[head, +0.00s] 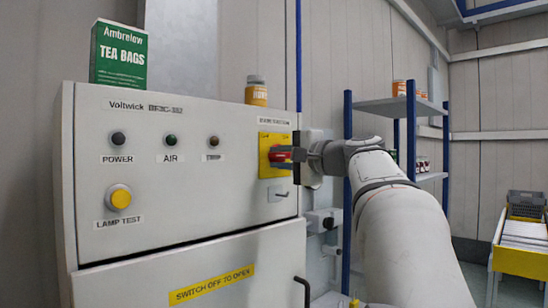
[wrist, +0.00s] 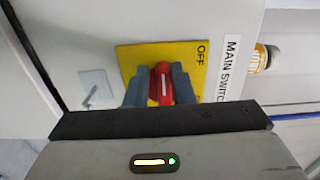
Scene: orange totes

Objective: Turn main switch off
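The main switch is a red handle (head: 280,154) on a yellow plate (head: 266,140), on the right part of a grey cabinet front. In the head view the handle lies roughly horizontal. My gripper (head: 296,155) reaches it from the right and hides part of it. In the wrist view the red handle (wrist: 161,84) sits between the two grey fingers of my gripper (wrist: 160,88), which appear to touch both its sides. "OFF" is printed at a plate corner beside the "MAIN SWITCH" label (wrist: 229,68), both turned sideways there. Another marking is mostly hidden by a finger.
The cabinet (head: 190,245) carries lamps and a yellow lamp test button (head: 120,198). A small metal latch (head: 281,194) sits just below the switch plate. A tea box (head: 119,54) and a jar (head: 256,91) stand on top. A blue-posted shelf (head: 385,106) stands behind my arm.

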